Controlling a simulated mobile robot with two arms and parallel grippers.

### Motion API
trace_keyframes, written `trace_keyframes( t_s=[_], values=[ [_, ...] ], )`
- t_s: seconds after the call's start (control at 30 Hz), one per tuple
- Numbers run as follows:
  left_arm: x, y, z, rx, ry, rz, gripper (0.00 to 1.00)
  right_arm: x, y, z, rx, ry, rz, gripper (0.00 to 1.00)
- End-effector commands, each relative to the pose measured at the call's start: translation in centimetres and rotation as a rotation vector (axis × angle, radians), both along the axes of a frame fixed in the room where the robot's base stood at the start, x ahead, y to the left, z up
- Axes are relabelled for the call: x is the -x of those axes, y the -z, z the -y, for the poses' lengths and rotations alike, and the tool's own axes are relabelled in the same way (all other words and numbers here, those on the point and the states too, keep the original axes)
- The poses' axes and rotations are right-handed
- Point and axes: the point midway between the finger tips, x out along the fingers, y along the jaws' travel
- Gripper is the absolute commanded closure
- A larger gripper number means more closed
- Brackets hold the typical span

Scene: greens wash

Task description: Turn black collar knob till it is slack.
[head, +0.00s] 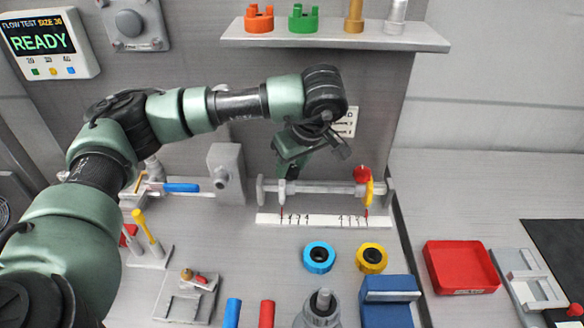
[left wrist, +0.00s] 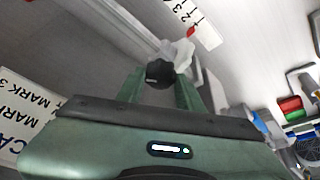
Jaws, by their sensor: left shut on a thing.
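The black collar knob (left wrist: 160,74) shows in the left wrist view, on a whitish collar (left wrist: 178,52) that sits on a grey rail (left wrist: 130,30). My left gripper (left wrist: 160,92) is shut on the knob, with one green finger on each side of it. In the head view my left gripper (head: 284,176) reaches down to the collar (head: 282,189) near the left end of the rail (head: 325,189), and hides the knob there. Whether the knob is tight or slack cannot be told. My right gripper is not in view.
A yellow slider (head: 369,191) with a red knob (head: 362,174) sits near the rail's right end. A white scale strip (head: 325,221) lies in front. Blue (head: 319,257) and yellow (head: 371,258) rings stand nearer. A grey block (head: 225,172) stands left of the rail.

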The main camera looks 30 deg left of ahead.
Motion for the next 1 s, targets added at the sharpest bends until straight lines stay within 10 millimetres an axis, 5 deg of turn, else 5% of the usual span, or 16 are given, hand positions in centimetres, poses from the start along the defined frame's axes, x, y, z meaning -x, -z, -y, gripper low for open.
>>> trace_keyframes(
  t_s=[0.43,0.47,0.53,1.0],
  values=[
    [0.0,-0.1,0.0,0.002,0.011,0.001,1.0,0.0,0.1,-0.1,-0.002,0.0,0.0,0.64],
    [0.0,-0.1,0.0,0.002,0.011,0.001,0.61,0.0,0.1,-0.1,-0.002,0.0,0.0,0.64],
    [0.0,-0.1,0.0,0.002,0.011,0.001,0.42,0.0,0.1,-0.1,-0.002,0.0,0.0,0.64],
    [0.2,-1.4,0.6,0.003,0.011,0.004,0.42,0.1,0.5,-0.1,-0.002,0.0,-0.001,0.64]
  ],
)
